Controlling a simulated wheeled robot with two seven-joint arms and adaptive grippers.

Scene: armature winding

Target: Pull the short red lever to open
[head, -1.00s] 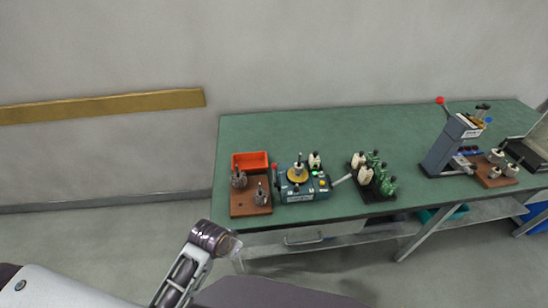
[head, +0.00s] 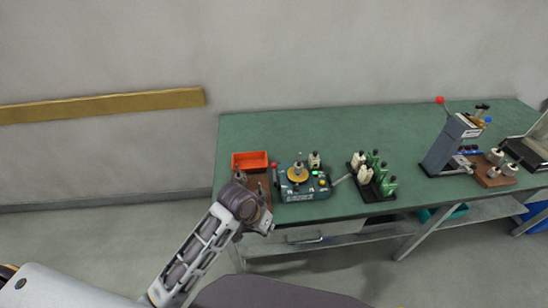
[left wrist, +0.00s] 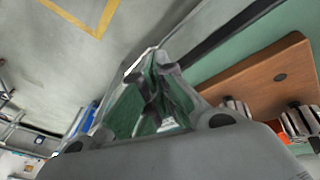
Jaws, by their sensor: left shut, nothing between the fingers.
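A short lever with a red knob (head: 274,165) stands at the left side of a small blue-grey winding fixture (head: 305,194), which carries a round brass-coloured disc (head: 297,175). My left gripper (head: 266,226) is at the table's front edge, below and left of the fixture and apart from the lever. In the left wrist view its fingers (left wrist: 158,75) are shut and empty. The lever is not visible in that view. My right gripper is not in view.
A wooden board (head: 259,183) with armatures, partly hidden by my left arm, and an orange tray (head: 249,160) sit left of the fixture. A black rack (head: 378,195) of green and white bottles is to its right. A press with a longer red-knobbed lever (head: 440,100) stands farther right.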

